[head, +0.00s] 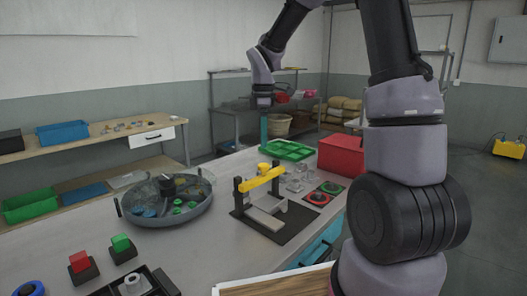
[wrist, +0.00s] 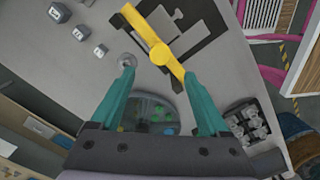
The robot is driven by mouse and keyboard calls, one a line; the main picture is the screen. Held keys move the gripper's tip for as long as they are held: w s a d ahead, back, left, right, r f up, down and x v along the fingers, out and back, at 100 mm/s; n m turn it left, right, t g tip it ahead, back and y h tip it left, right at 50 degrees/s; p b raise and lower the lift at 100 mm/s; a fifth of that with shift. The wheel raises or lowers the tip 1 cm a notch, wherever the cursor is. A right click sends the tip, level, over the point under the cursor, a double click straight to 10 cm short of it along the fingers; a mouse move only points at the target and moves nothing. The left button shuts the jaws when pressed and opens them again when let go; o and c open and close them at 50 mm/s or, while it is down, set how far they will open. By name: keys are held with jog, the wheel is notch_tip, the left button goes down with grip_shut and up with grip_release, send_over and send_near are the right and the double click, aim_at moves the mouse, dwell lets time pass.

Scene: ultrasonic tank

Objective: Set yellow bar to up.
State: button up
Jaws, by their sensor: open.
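The yellow bar (head: 260,180) lies across two black posts on a dark base plate (head: 272,229) on the bench, looking roughly level in the head view. My gripper (head: 264,135) is above the bench, beyond the bar in the head view. In the wrist view my gripper (wrist: 158,70) has its two teal fingers wide apart and nothing between them is held. The bar's lower end shows near the right fingertip; I cannot tell the height gap.
A round tank (head: 131,216) with blue and green pieces stands left of the bar. Red (head: 80,262) and green (head: 121,243) blocks stand at front left.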

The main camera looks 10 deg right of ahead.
notch_tip(320, 180, up, 2)
jog(key=shift+r, duration=0.2)
jog(key=s+d+r+m+t, duration=0.2)
jog(key=s+r+m, duration=0.2)
jog(key=s+m, duration=0.2)
jog(key=s+d+r+m+t+y, duration=0.1)
jog(key=s+d+r+m+t, duration=0.1)
jog(key=s+r+m, duration=0.2)
jog(key=s+d+r+m+t+y, duration=0.1)
jog(key=s+r+m+t, duration=0.2)
jog(key=s+m, duration=0.7)
notch_tip(320, 180, up, 2)
jog(key=s, duration=0.3)
jog(key=shift+d, duration=0.4)
